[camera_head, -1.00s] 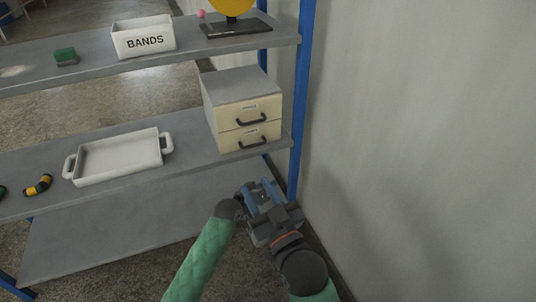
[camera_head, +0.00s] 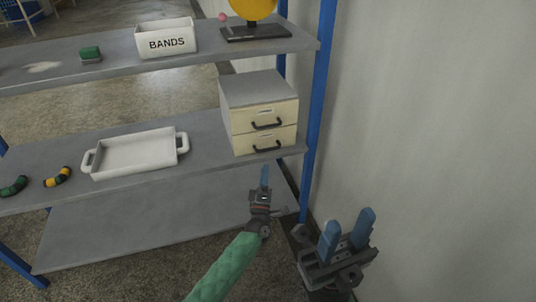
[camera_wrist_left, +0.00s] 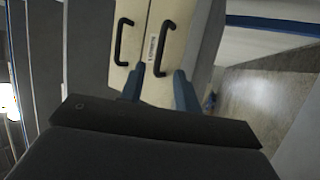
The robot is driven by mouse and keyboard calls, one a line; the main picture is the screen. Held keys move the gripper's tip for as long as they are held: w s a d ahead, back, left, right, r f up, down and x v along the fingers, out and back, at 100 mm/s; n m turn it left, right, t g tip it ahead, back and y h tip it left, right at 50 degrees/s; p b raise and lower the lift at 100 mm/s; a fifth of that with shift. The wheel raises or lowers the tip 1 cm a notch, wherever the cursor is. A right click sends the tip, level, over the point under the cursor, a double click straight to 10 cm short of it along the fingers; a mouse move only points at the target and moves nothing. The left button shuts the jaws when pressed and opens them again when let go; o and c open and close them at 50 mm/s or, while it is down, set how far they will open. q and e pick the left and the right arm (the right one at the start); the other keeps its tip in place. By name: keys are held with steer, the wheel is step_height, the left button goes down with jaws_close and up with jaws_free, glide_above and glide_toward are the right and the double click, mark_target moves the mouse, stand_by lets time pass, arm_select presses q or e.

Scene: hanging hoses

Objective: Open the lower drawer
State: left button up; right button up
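The two-drawer cabinet (camera_head: 258,90) has a grey body and cream fronts. Its lower drawer (camera_head: 242,143) and upper drawer (camera_head: 240,121) look shut. The lower drawer's black handle (camera_head: 267,148) is visible. My left gripper (camera_head: 265,178) is in front of and below the cabinet, apart from the handle. The left wrist view is turned sideways and shows both black handles beyond the gripper's parted, empty fingers (camera_wrist_left: 158,88). My right gripper (camera_head: 347,236) is open and empty, lower right near the wall.
A white two-handled tray (camera_head: 183,143) and curved hose pieces (camera_head: 57,177) share the cabinet's shelf. A BANDS bin (camera_head: 166,43) stands on the shelf above. A blue post (camera_head: 319,110) and the wall (camera_head: 430,110) bound the right side.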

mark_target(260, 141)
arm_select(q)
steer(key=shift+b+x, duration=0.35)
steer(key=shift+x, duration=3.55)
jaws_close()
